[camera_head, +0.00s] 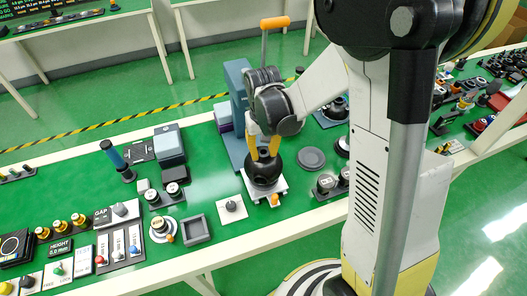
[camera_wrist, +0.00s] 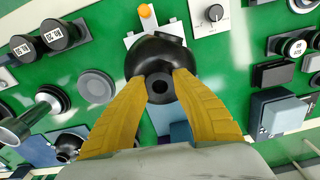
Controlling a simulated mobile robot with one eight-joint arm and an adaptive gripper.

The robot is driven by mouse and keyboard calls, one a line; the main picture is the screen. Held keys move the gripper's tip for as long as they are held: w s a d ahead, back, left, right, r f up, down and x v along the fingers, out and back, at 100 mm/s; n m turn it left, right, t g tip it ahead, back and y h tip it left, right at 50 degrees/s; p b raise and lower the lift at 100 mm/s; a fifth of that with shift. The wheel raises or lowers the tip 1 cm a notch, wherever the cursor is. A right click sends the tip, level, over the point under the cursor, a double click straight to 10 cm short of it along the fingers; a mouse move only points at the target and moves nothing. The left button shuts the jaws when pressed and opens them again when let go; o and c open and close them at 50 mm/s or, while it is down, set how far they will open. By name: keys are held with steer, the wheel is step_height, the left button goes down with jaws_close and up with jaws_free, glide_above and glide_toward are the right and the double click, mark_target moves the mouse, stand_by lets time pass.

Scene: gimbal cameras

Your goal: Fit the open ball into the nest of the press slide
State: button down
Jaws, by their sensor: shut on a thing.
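The black open ball (camera_head: 264,178) is between the two yellow fingers of my gripper (camera_head: 264,153). In the wrist view the ball (camera_wrist: 158,52) shows a round dark opening facing the camera, and my gripper (camera_wrist: 160,82) is shut on it from both sides. The white press slide (camera_head: 280,190), with an orange knob (camera_head: 274,200) at its front, is directly below the ball. In the wrist view the slide's knob (camera_wrist: 146,11) shows beyond the ball. The nest is hidden by the ball, so I cannot tell whether the ball touches it or is seated.
The press's blue-grey column (camera_head: 238,110) stands close behind my gripper, and a lever with an orange handle (camera_head: 275,22) rises above. A white plate with a dial (camera_head: 231,208) is left of the slide. A grey disc (camera_head: 311,158) and black-based gauges (camera_head: 327,183) are to the right.

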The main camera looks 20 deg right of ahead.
steer(key=shift+f+b, duration=0.7)
steer(key=shift+f, duration=0.2)
steer(key=c, duration=1)
jaws_free()
steer(key=shift+c, duration=0.2)
step_height(320, 180, up, 12)
steer(key=s+r+t, duration=0.2)
steer(key=s+t, duration=0.1)
steer(key=s, duration=0.3)
steer(key=s+r+n+t+b, duration=0.1)
steer(key=s+r+t, duration=0.1)
steer(key=s+t, duration=0.2)
steer(key=s, duration=0.3)
steer(key=shift+r, duration=0.2)
